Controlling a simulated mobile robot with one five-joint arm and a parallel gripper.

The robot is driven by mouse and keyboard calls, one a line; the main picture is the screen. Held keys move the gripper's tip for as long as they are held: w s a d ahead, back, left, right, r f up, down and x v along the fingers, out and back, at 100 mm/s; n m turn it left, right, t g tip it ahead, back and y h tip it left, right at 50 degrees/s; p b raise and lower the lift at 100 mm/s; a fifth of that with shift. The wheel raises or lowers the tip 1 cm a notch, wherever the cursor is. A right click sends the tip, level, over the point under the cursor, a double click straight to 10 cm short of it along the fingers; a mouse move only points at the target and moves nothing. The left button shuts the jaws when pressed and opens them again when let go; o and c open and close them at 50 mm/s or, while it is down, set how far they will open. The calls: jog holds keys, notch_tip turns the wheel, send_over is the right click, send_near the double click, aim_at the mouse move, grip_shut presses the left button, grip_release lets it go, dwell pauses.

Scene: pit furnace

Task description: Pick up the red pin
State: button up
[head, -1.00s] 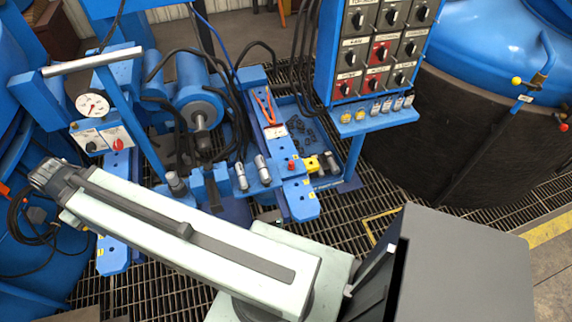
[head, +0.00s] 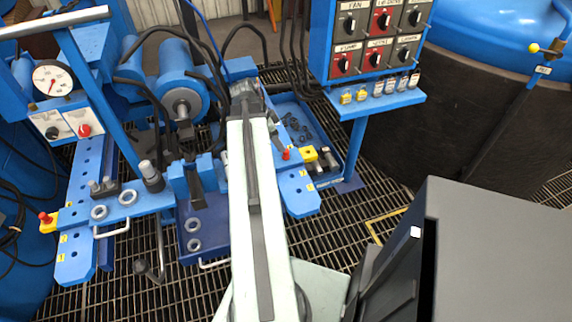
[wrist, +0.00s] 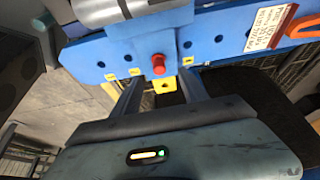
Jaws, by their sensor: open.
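A small red pin (head: 286,154) stands on the right blue beam, beside a yellow block (head: 310,154). A red pin also shows in the wrist view (wrist: 158,64), on a blue beam (wrist: 210,42), just beyond the gap between my fingers. My gripper (wrist: 162,80) is open and empty there; whether it touches the beam cannot be told. In the head view my arm's end lies over the right blue beam, and its fingers cannot be made out. A second red pin (head: 45,217) sits on a yellow block at the far left.
A control panel (head: 378,45) with knobs stands behind right, above a blue shelf. Blue motor housings (head: 184,90), black hoses and a gauge (head: 52,80) are at the left. A dark round tank (head: 460,120) is at the right. A red-and-white tag (wrist: 271,27) hangs on the beam.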

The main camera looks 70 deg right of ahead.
aim_at(286, 152)
jog(key=b+x, duration=0.7)
jog(key=x, duration=0.1)
jog(key=shift+s+f, duration=0.1)
jog(key=shift+s, duration=0.05)
jog(key=shift+r, duration=0.2)
grip_shut()
